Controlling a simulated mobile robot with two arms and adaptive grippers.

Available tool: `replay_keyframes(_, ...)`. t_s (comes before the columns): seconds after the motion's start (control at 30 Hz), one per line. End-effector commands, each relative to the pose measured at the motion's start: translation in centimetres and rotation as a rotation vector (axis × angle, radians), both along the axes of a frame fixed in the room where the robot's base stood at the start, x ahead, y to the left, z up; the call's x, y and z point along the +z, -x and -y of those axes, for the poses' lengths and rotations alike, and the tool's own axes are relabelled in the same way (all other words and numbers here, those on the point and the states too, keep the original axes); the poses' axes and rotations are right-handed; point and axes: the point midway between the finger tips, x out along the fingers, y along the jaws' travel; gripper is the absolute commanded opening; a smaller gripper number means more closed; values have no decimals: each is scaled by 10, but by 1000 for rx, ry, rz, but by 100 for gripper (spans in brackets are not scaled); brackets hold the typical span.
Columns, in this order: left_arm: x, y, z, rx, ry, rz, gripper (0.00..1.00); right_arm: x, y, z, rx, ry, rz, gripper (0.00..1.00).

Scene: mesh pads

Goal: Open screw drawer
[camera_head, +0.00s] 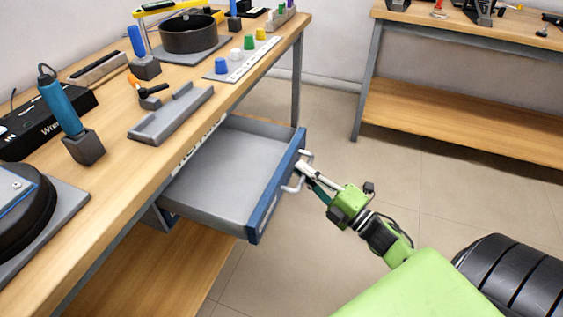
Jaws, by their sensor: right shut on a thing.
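The screw drawer (228,170) is a grey tray with a blue front panel (272,196). It is pulled well out from under the wooden workbench, and its visible inside is empty. A light, U-shaped handle (306,158) sticks out from the blue front. My right gripper (304,174) is at the handle, its fingers shut on it, with my green arm reaching in from the lower right. The exact finger contact is small in the picture. My left gripper is not in view.
The workbench top (135,185) holds a blue-handled tool (62,105), a grey tray (172,113), a black round pot (189,35) and coloured knobs on a strip. A second bench (460,115) stands at the back right. The tiled floor (400,170) between is clear.

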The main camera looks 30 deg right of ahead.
Motion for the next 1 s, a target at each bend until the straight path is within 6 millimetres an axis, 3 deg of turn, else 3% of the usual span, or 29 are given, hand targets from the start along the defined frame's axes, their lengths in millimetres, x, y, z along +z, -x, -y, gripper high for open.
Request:
replay_keyframes(0.3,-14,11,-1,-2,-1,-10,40,-1,27,20,0,0,-2,0)
replay_keyframes(0.77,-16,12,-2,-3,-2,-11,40,-2,29,23,-1,-1,-2,0)
replay_keyframes(0.8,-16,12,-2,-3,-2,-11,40,-2,29,23,-1,-1,-2,16)
replay_keyframes(1.0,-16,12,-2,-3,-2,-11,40,-1,29,23,0,-1,-1,16)
